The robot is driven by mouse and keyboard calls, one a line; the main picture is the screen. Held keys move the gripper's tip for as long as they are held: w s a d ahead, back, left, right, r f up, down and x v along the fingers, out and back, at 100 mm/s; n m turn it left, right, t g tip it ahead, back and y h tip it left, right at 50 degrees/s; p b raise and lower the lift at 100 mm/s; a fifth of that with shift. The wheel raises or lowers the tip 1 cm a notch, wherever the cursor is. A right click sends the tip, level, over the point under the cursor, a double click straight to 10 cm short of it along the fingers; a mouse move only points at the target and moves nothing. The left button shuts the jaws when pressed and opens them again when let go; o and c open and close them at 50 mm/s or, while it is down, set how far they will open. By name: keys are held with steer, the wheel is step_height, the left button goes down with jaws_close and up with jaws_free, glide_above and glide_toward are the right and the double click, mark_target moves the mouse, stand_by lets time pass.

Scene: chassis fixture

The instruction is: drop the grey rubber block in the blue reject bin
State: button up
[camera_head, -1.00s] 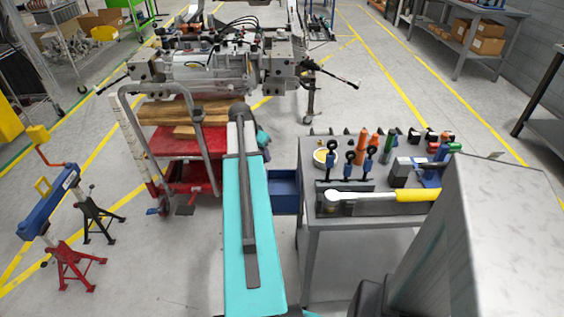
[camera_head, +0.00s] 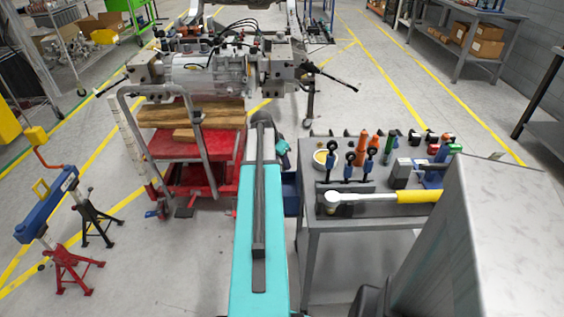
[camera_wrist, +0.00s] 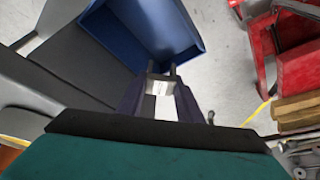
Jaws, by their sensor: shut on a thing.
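My gripper (camera_wrist: 162,70) shows in the wrist view with its two dark fingers close together, shut on the grey rubber block (camera_wrist: 161,77). Only a small part of the block shows between the fingers. The blue reject bin (camera_wrist: 118,38) lies just beyond the fingertips, its inside in view. The fingertips overlap its near corner in the picture; I cannot tell their height above it. In the head view the bin (camera_head: 291,194) shows as a blue strip beside the tool table, partly covered by my arm. The fingers and block are hidden there.
A grey tool table (camera_head: 330,208) with clamps, screwdrivers and a yellow-handled torque wrench (camera_head: 390,196) stands right of the bin. A red lift cart (camera_head: 210,150) with wood blocks and a gearbox (camera_head: 215,78) stands left and behind. Jack stands (camera_head: 75,265) are on the left floor.

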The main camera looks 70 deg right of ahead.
steer(key=shift+f+b, duration=1.25)
steer(key=shift+f, duration=1.05)
steer(key=o, duration=1.4)
steer(key=shift+c, duration=0.2)
steer(key=shift+r, duration=0.1)
steer(key=v, duration=1.3)
steer(key=shift+r, duration=0.3)
steer(key=shift+w+a, duration=0.1)
